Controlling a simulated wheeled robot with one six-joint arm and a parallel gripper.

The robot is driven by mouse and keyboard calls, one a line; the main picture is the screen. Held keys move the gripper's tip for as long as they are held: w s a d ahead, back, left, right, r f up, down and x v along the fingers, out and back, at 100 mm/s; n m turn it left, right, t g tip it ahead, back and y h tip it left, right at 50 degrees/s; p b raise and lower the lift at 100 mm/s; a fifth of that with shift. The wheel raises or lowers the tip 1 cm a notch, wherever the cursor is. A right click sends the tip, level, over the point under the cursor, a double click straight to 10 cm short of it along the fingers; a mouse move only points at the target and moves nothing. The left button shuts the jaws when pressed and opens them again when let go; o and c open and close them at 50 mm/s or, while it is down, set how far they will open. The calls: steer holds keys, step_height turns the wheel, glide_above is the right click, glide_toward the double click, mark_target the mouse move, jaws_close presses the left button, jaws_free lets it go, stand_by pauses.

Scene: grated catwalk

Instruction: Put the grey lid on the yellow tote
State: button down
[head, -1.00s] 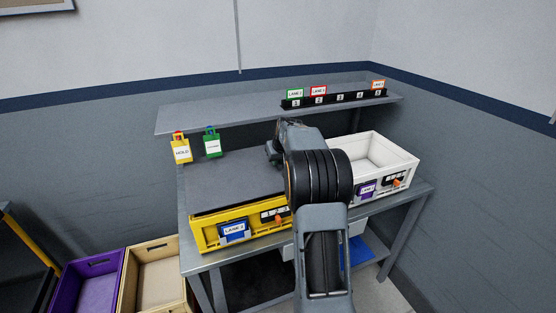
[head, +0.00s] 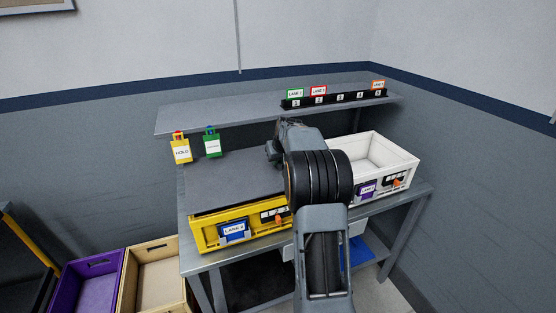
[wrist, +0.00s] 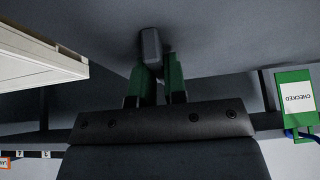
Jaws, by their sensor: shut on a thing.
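The yellow tote (head: 207,236) stands at the left of the bench, with a blue lane card on its front. The flat grey lid (head: 231,172) covers its top, its front edge lying along the tote's front rim. A thin dark line shows below that edge; I cannot tell whether the lid is fully seated. In the wrist view, my gripper (wrist: 154,82) has its green fingers closed on the lid's grey knob (wrist: 151,43), and the lid's surface (wrist: 215,30) spreads around it. My arm hides the lid's right part and the gripper in the head view.
A white tote (head: 403,163) stands close on the right. A shelf (head: 225,117) runs behind, with a numbered black rack (head: 330,99), a yellow hold tag (head: 181,150) and a green tag (head: 212,145). Purple (head: 113,258) and tan (head: 172,247) bins sit low at left.

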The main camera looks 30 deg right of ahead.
steer(key=shift+f+b, duration=1.25)
steer(key=shift+b, duration=0.05)
stand_by(3.5)
stand_by(0.4)
steer(key=c, duration=0.7)
jaws_free()
steer(key=shift+f, duration=0.1)
steer(key=shift+r+p, duration=2.55)
steer(key=shift+r, duration=1.05)
